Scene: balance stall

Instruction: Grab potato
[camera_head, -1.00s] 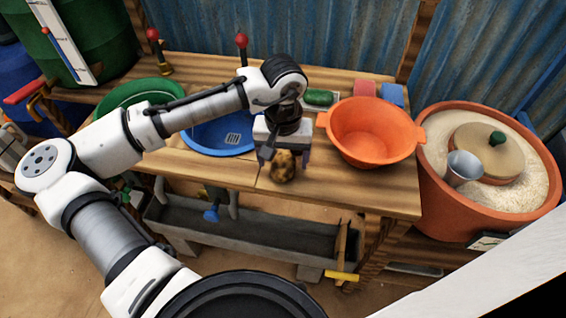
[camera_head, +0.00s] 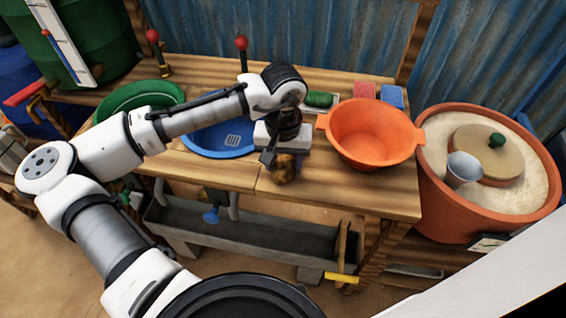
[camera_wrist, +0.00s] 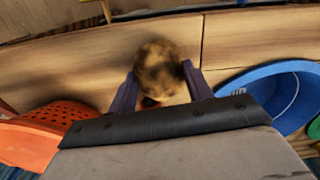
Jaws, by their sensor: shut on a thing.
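The potato (camera_head: 284,168) is brown with dark patches. It is at the front of the wooden table, between the blue basin and the orange basin. My gripper (camera_head: 281,160) is shut on it, pointing down from above. In the wrist view the potato (camera_wrist: 158,70) sits between the two purple-grey fingers of my gripper (camera_wrist: 160,88). Its lower side is hidden, so I cannot tell whether it touches the table.
An orange basin (camera_head: 367,130) stands close on the right, and a blue basin (camera_head: 207,143) on the left. A green basin (camera_head: 128,97) is farther left. A green sponge (camera_head: 319,99) lies behind. The table front (camera_head: 340,193) is bare.

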